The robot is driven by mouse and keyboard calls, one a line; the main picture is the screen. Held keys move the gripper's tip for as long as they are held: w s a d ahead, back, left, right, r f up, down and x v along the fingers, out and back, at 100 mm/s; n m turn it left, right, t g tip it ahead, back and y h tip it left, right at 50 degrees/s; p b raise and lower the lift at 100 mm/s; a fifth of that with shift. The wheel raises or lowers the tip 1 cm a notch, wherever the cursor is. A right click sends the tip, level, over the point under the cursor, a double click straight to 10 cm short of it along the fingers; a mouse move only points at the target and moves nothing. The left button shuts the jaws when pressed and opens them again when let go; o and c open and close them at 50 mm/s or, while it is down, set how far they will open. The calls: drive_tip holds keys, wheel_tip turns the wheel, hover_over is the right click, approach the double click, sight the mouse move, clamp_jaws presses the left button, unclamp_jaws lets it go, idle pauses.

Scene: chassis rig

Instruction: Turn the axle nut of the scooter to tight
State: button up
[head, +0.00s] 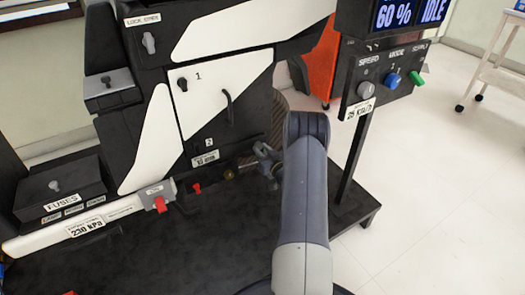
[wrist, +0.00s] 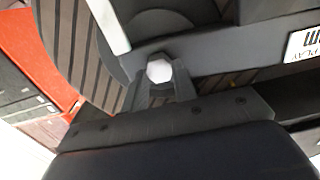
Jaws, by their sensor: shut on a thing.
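In the wrist view the axle nut (wrist: 160,68) is a pale hexagonal head at the hub, in front of a dark wheel with a ribbed brown tyre (wrist: 72,45). My gripper (wrist: 160,82) is shut on the nut, with one finger at each side of it. In the head view my gripper (head: 264,158) reaches in at the low right side of the black and white scooter (head: 225,32). There the nut is hidden by the gripper and arm. No mark on the nut shows how tight it is.
A post (head: 352,150) with speed and mode knobs and a screen stands right of my arm. A white tyre-pressure bar (head: 100,222) and a fuse box (head: 60,188) lie at left.

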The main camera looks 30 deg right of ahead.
drive_tip(key=shift+m, duration=0.4)
drive_tip(key=shift+c, duration=0.3)
drive_tip(key=m, duration=0.3)
drive_tip(key=shift+m, duration=0.4)
drive_tip(key=m, duration=0.4)
drive_tip(key=shift+m, duration=0.3)
drive_tip(key=m, duration=0.4)
drive_tip(key=shift+d, duration=0.1)
drive_tip(key=shift+m+p, duration=0.55)
drive_tip(key=shift+m, duration=1.65)
drive_tip(key=shift+f, duration=0.1)
drive_tip(key=o, duration=1)
